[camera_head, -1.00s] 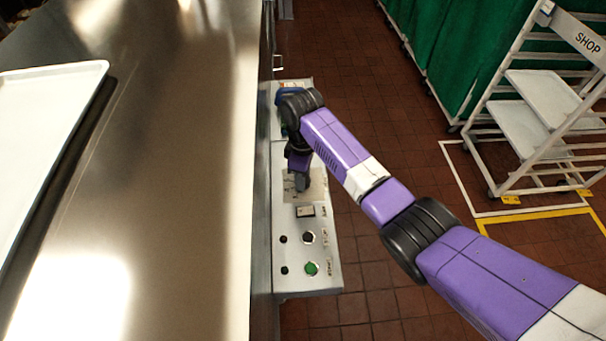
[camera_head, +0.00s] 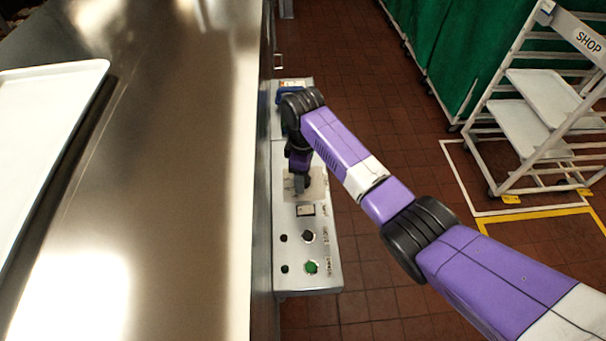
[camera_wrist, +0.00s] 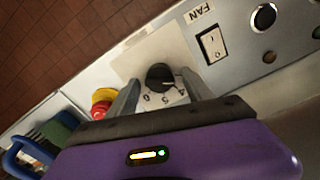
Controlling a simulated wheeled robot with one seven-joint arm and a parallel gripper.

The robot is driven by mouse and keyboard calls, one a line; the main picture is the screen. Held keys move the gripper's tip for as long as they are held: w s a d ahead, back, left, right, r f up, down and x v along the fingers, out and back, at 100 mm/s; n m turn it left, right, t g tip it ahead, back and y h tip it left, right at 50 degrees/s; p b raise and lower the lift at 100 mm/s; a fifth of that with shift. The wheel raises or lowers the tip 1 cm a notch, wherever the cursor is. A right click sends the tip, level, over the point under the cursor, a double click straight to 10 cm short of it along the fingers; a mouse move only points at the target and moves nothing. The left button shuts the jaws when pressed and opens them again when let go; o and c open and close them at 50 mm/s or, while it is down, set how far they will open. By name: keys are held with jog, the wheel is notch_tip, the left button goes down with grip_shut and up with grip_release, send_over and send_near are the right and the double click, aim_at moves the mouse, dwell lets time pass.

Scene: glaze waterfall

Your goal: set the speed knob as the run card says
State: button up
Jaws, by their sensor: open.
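The speed knob (camera_wrist: 159,77) is a black dial in the wrist view, on a pale plate with printed numbers around it. My gripper (camera_wrist: 160,92) is open, with one grey finger on each side of the knob; I cannot tell whether either touches it. In the head view my gripper (camera_head: 299,184) is over the panel's pale dial plate (camera_head: 317,183), and the knob is hidden there. I cannot make out the knob's exact setting. No readable run card shows; a small printed label (camera_head: 292,85) lies at the panel's far end.
The control panel (camera_head: 290,217) has a rocker switch marked FAN (camera_wrist: 212,44), a green button (camera_head: 311,267) and a black button (camera_head: 308,236). A red emergency button (camera_wrist: 103,100) and a blue-handled item (camera_wrist: 25,152) are near the knob. A steel counter (camera_head: 180,170) borders the panel.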

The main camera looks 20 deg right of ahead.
jog(key=shift+r+b, duration=0.3)
jog(key=shift+r, duration=3.6)
